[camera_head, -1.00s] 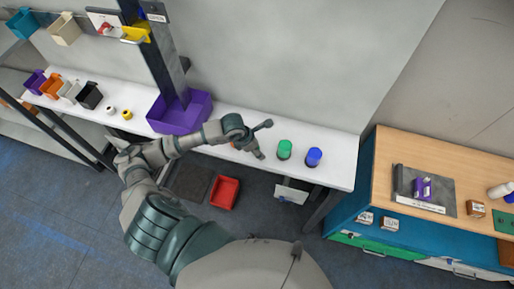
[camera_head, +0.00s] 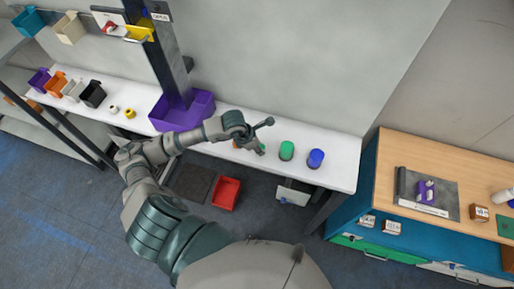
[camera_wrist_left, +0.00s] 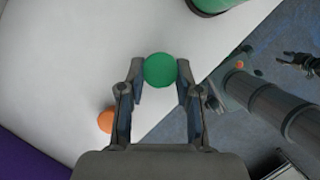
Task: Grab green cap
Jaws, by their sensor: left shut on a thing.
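The green cap (camera_wrist_left: 160,70) is a small round green disc held between the fingertips of my left gripper (camera_wrist_left: 160,74) in the left wrist view. My left gripper (camera_head: 260,150) is shut on it, over the front part of the white table (camera_head: 340,173). In the head view only a sliver of green (camera_head: 262,147) shows at the fingertips. An orange cap (camera_wrist_left: 106,121) lies on the table beside the left finger. A dark jointed piece at the right edge of the wrist view may be my right gripper; its jaws are unclear.
A green cylinder (camera_head: 287,150) and a blue cylinder (camera_head: 316,158) stand on the table right of the gripper. A purple bin (camera_head: 182,112) is behind my forearm. A red crate (camera_head: 226,194) sits on the floor. A wooden-topped bench (camera_head: 440,165) stands at the right.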

